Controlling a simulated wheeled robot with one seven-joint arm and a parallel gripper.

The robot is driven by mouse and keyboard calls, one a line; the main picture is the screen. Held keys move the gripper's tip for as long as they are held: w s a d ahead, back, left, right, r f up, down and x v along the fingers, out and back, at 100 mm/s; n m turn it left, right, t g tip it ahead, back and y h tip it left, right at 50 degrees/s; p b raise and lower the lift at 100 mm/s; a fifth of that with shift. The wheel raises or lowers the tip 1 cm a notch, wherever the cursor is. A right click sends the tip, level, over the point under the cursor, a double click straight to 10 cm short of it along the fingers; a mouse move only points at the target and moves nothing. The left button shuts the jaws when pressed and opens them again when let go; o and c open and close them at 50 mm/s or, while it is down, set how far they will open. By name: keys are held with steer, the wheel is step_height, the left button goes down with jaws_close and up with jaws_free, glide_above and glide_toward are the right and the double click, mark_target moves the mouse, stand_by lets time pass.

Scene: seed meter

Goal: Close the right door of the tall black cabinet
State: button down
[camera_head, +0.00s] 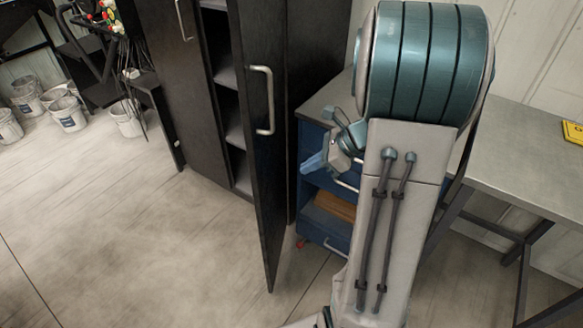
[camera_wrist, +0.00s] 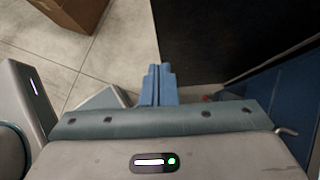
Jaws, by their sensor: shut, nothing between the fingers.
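The tall black cabinet (camera_head: 170,75) stands at upper left in the head view. Its right door (camera_head: 257,170) stands open, swung out toward me, with its outer face and pale bar handle (camera_head: 265,100) showing. Grey shelves show in the gap left of it. My gripper (camera_head: 311,164) is to the right of the door, on its outer side, apart from it, with blue fingers together and empty. In the wrist view the shut fingers (camera_wrist: 158,70) point up the picture, and the dark door panel (camera_wrist: 225,35) is to their right.
A blue drawer cart (camera_head: 318,225) with a grey top stands right of the cabinet, behind my gripper. A grey table (camera_head: 530,165) is at the right. White buckets (camera_head: 68,112) stand far left. The floor in front of the cabinet is clear. A brown box (camera_wrist: 75,12) shows in the wrist view.

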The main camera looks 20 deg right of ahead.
mark_target(259, 184)
steer(key=shift+w+a+f, duration=0.8)
steer(key=shift+a+f, duration=0.25)
steer(key=shift+a, duration=0.45)
steer(key=shift+w+a+f, duration=0.85)
steer(key=shift+a+f, duration=0.15)
steer(key=shift+a, duration=0.55)
steer(key=shift+w+a+f, duration=0.8)
steer(key=shift+a+f, duration=0.25)
steer(key=shift+a, duration=0.45)
steer(key=shift+a, duration=0.1)
